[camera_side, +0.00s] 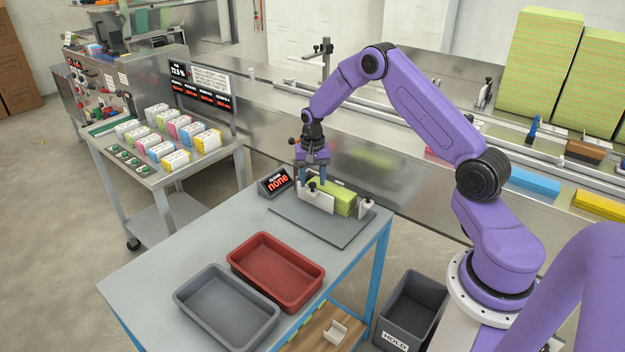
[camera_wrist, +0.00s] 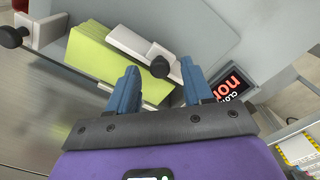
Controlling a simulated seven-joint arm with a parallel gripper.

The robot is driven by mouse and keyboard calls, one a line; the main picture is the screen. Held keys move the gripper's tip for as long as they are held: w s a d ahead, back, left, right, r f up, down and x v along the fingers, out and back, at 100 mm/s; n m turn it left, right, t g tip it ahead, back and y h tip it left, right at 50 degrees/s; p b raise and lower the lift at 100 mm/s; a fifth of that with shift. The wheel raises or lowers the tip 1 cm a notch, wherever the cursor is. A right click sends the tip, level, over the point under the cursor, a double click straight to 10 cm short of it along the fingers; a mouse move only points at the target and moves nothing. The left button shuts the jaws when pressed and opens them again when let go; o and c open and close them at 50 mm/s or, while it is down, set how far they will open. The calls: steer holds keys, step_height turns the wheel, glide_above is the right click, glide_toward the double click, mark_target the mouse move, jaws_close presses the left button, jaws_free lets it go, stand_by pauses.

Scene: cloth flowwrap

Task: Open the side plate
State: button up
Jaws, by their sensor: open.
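A white side plate (camera_side: 317,199) with a black knob stands against the near left side of a green cloth stack (camera_side: 343,199) on a grey base. The plate (camera_wrist: 131,43) and its knob (camera_wrist: 160,67) also show in the wrist view, beside the stack (camera_wrist: 90,55). My gripper (camera_side: 313,178) is above this plate, pointing down, with blue fingers. In the wrist view my gripper (camera_wrist: 160,68) is open, and the knob appears between the two fingertips. I cannot tell whether the fingers touch it. A second white plate with a black knob (camera_side: 366,208) stands at the stack's right end.
A display reading "none" (camera_side: 276,182) stands just left of the fixture. A red tray (camera_side: 276,270) and a grey tray (camera_side: 226,308) lie on the table's near part. A steel conveyor counter runs behind. A dark HOLD bin (camera_side: 412,308) is on the floor at right.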

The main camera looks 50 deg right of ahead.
steer(key=shift+f, duration=0.35)
jaws_close()
steer(key=a, duration=0.8)
jaws_free()
step_height(320, 180, up, 18)
steer(key=shift+f, duration=0.25)
